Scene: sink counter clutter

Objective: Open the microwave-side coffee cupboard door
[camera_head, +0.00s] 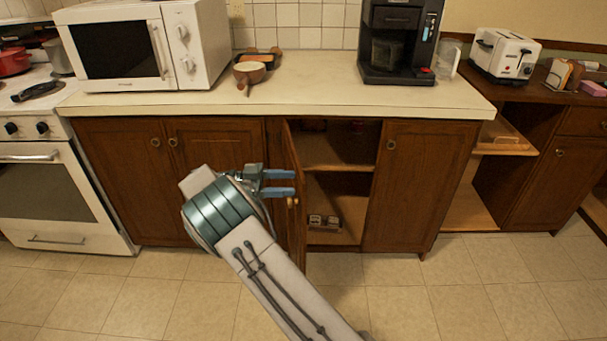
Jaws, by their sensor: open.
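The coffee cupboard door (296,222) is a brown wooden leaf below the counter, between the microwave and the coffee machine. It stands swung outward and shows nearly edge-on, left of the cupboard opening. A small knob (293,202) shows on it, just below my fingertips. My gripper (289,182) has blue fingers spread apart with nothing between them. The fingertips overlap the door in the picture; I cannot tell whether they touch it. The cupboard opening (340,187) shows a shelf and small items on its floor. My gripper and arm hide part of the door.
The microwave (140,45) and coffee machine (399,42) stand on the counter (330,95). Closed cupboard doors flank the opening, left (125,190) and right (412,185). A white oven (60,195) stands at far left. The tiled floor (460,290) in front is clear.

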